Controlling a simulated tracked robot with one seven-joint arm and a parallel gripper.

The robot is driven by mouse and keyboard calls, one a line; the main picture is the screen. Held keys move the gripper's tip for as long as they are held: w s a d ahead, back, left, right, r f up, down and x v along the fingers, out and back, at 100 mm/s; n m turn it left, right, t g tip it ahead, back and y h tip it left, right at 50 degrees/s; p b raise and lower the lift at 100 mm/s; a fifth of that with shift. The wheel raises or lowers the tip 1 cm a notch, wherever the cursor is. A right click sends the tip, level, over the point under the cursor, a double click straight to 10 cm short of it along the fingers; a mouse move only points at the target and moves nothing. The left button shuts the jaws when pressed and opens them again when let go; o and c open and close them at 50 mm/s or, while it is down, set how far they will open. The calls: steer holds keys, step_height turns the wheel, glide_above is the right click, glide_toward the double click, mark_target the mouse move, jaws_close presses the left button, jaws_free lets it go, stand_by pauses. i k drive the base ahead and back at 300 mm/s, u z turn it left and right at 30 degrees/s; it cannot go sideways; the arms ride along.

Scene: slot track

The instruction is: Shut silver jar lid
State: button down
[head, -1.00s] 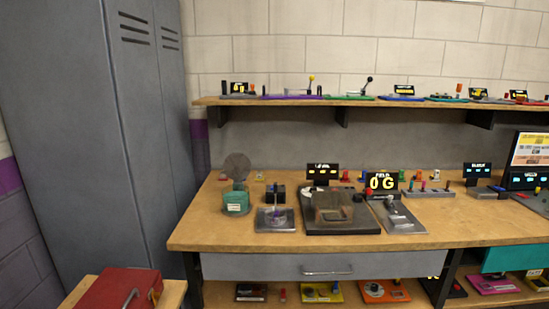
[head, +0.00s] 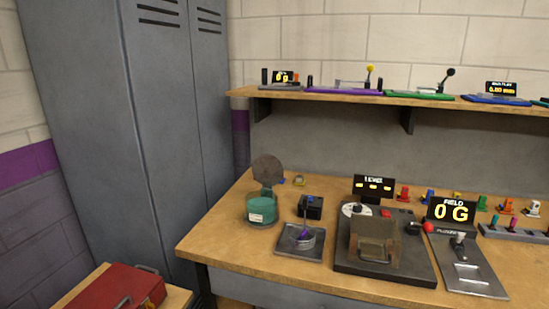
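A jar (head: 262,209) with teal contents and a small white label stands near the left end of the workbench. Its round grey-brown lid (head: 267,169) is swung up and stands nearly upright above the back of the jar, so the jar is open. The lid looks dull grey-brown here rather than bright silver. My gripper does not show in the head view.
The wooden workbench (head: 222,238) has bare room left of the jar. To the right are a grey plate with a small dish (head: 300,240), a small black box (head: 311,207) and a dark device (head: 374,243). A grey locker (head: 130,130) and red toolbox (head: 118,288) stand left.

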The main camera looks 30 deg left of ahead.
mark_target(268, 170)
steer(key=u, duration=0.3)
steer(key=i, duration=0.8)
steer(key=u, duration=0.85)
steer(key=i, duration=0.45)
steer(key=u, duration=0.3)
steer(key=k, duration=0.95)
steer(key=u, duration=0.25)
steer(key=i, duration=0.9)
steer(key=z, duration=0.1)
